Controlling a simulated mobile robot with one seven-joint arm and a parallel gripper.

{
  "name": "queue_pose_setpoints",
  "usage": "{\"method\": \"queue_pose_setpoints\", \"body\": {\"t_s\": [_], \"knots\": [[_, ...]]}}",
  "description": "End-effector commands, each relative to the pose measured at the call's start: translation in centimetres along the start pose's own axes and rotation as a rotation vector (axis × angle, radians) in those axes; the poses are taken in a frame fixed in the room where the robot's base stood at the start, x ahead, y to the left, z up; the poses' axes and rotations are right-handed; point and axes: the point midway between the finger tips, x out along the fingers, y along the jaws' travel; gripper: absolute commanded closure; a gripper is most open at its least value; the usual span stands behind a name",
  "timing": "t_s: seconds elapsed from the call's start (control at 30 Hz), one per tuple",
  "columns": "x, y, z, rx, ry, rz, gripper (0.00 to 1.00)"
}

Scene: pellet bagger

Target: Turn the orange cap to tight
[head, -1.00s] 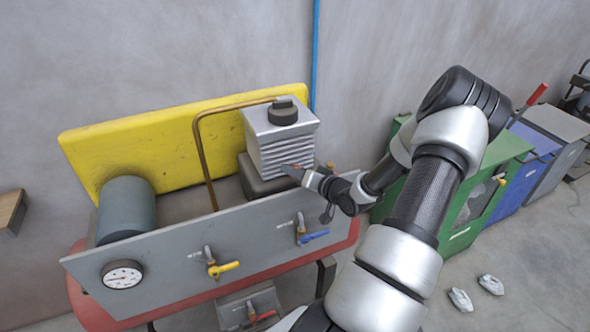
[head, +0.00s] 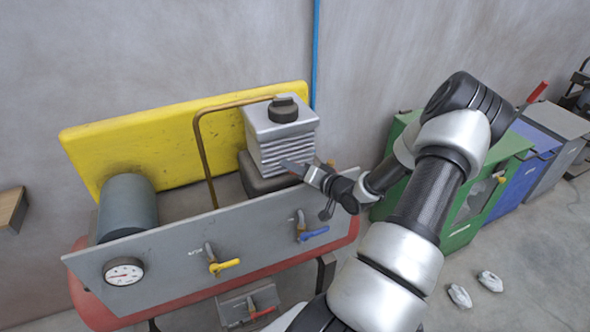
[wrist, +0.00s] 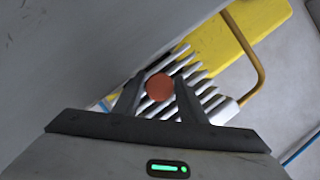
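The orange cap (wrist: 160,88) is a round disc in the middle of the wrist view, against the light ribs of the finned silver block. In the head view this block (head: 281,128) stands behind the grey panel, with a black knob on top. My gripper (wrist: 160,82) is at the block's ribbed front; it also shows in the head view (head: 290,167). Its two dark fingers stand on either side of the cap, seemingly with narrow gaps. I cannot make out the cap clearly in the head view, where the gripper covers that spot.
The grey panel (head: 172,262) in front carries a gauge (head: 123,271), a yellow-handled valve (head: 224,266) and a blue-handled valve (head: 313,234). A copper pipe (head: 202,150) arches beside the block. A yellow board (head: 150,150) stands behind. A green cabinet (head: 465,215) is at right.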

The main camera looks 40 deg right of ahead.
Motion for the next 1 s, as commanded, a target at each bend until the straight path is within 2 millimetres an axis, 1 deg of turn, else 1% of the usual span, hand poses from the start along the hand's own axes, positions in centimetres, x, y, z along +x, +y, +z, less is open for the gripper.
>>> {"method": "queue_pose_setpoints", "body": {"t_s": [0.2, 0.27, 0.37, 0.47, 0.6, 0.8, 0.9, 1.0], "knots": [[-0.3, 0.1, 0.1, 0.001, -0.002, 0.002, 0.62], [-0.8, 0.1, 0.1, 0.0, -0.002, 0.003, 0.62], [-2.2, 0.1, 0.1, 0.001, -0.001, 0.003, 0.62], [-4.5, 0.2, 0.0, 0.0, 0.0, 0.005, 0.62], [-8.0, 0.2, 0.0, 0.0, 0.001, 0.005, 0.62], [-12.8, 0.1, -0.1, 0.0, 0.001, 0.004, 0.62], [-14.7, 0.1, 0.0, 0.0, 0.001, 0.003, 0.62], [-16.1, 0.1, 0.0, 0.0, 0.0, 0.002, 0.62]]}}
